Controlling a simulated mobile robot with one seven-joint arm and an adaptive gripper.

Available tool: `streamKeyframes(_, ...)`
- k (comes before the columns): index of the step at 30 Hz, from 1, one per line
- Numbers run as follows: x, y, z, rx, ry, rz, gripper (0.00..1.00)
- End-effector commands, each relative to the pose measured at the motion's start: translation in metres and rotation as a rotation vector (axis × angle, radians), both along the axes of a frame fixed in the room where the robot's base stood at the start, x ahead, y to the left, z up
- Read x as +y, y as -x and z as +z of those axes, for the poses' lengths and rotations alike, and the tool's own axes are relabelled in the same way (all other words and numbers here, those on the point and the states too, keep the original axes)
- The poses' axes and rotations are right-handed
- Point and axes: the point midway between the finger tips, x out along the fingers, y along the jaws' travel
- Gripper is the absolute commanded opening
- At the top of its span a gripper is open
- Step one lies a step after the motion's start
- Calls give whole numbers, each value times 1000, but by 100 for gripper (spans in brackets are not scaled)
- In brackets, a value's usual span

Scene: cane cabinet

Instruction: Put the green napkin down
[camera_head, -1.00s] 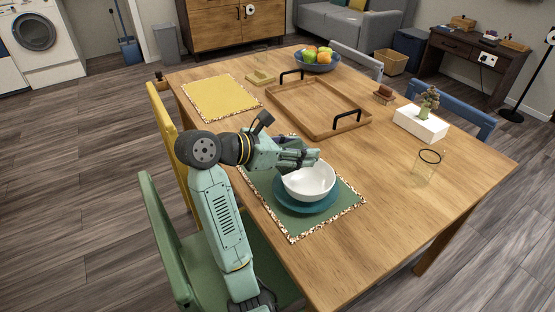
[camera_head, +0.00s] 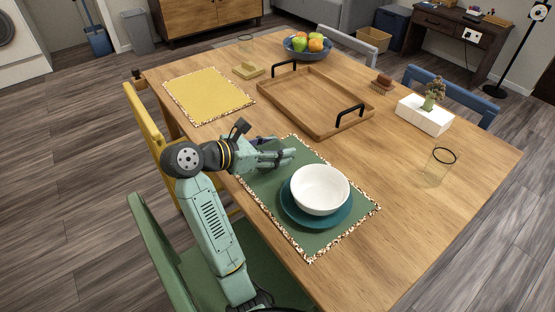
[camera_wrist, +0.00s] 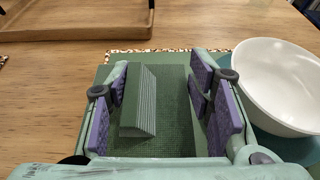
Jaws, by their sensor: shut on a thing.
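The folded green napkin (camera_wrist: 140,102) is a ribbed wedge between the purple finger pads of my gripper (camera_wrist: 160,100) in the wrist view, closer to the left pads. My gripper is shut on it, low over the green placemat (camera_wrist: 170,145). In the head view my gripper (camera_head: 278,156) is above the far-left part of the green placemat (camera_head: 258,184), left of and behind the white bowl (camera_head: 320,190). The napkin cannot be made out there. The bowl sits on a teal plate (camera_head: 318,222) on the mat; in the wrist view the bowl (camera_wrist: 275,85) is close to the right finger.
A wooden tray (camera_head: 290,109) with black handles lies beyond the mat. A yellow placemat (camera_head: 208,96) is at the far left. A glass (camera_head: 436,168) and a white planter (camera_head: 424,116) stand at the right. Bare table lies right of the bowl.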

Motion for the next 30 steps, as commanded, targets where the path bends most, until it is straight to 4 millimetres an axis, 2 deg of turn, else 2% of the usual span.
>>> streamKeyframes(9, 0, 0, -38, 2, 0, 1, 20)
streamKeyframes(20, 0, 0, -43, -1, -1, 1, 20)
streamKeyframes(21, 0, 0, -42, -1, -1, 1, 49)
streamKeyframes(30, 0, 0, -42, -1, -1, 1, 67)
